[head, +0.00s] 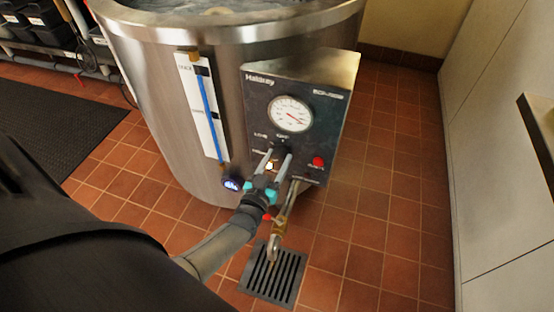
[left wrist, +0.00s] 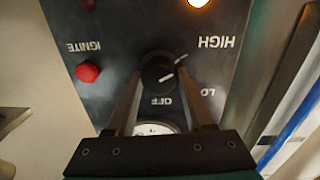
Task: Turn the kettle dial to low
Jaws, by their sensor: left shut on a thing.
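The kettle dial (left wrist: 157,70) is a round black knob on the dark control panel (left wrist: 120,25), seen upside down in the left wrist view. My left gripper (left wrist: 158,76) is shut on the dial, one finger on each side. OFF is printed just below the knob. LOW is partly covered by a finger. In the head view my left gripper (head: 277,158) reaches the lower panel and hides the dial. My right gripper is not in view.
The large steel kettle (head: 165,120) stands on a tiled floor. Its panel has a round gauge (head: 291,113), a red ignite button (head: 318,161) and a lit orange lamp (left wrist: 198,2). A drain valve pipe (head: 285,215) hangs beside my gripper, above a floor grate (head: 270,280).

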